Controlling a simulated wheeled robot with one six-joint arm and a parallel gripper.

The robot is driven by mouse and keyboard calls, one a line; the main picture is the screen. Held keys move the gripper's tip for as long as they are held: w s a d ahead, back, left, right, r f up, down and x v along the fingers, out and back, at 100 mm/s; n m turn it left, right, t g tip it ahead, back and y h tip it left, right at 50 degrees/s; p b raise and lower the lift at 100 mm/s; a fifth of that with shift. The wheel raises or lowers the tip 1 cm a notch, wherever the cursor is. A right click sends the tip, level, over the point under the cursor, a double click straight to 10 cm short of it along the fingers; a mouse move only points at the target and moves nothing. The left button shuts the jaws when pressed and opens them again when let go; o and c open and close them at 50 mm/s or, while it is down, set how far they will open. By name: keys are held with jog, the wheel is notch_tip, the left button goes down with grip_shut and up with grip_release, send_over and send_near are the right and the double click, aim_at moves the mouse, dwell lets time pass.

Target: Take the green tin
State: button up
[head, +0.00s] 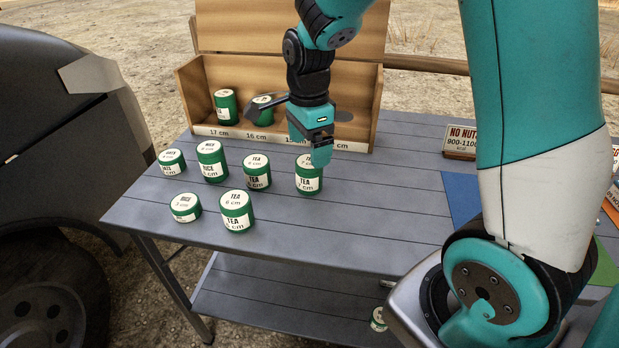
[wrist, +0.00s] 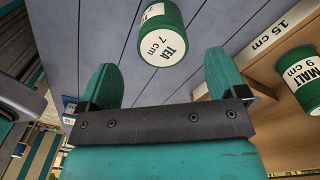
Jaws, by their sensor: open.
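Several green tins with white labels stand on the grey slatted table. One tin, labelled TEA 7 cm (head: 309,181), stands at the right of the group, apart from the others; it also shows in the wrist view (wrist: 162,38). My gripper (head: 320,156) is just above and behind this tin, overlapping its top in the head view. In the wrist view my gripper (wrist: 162,75) has its two fingers wide apart and empty, with the TEA 7 cm tin beyond the fingertips, between their lines. Other tins include a TEA 6 cm tin (head: 236,211) and a RICE tin (head: 211,160).
A wooden box (head: 362,115) with centimetre marks on its front edge stands behind, holding tins (head: 226,106) and a grey scoop-like object partly hidden by my arm. A NO NUTS sign (head: 461,140) stands right. The table's front middle is clear.

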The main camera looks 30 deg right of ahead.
aim_at(309, 174)
notch_tip(309, 174, down, 8)
jog(key=shift+w+d+f+b, duration=0.1)
jog(key=shift+b, duration=0.6)
jog(key=c, duration=1.1)
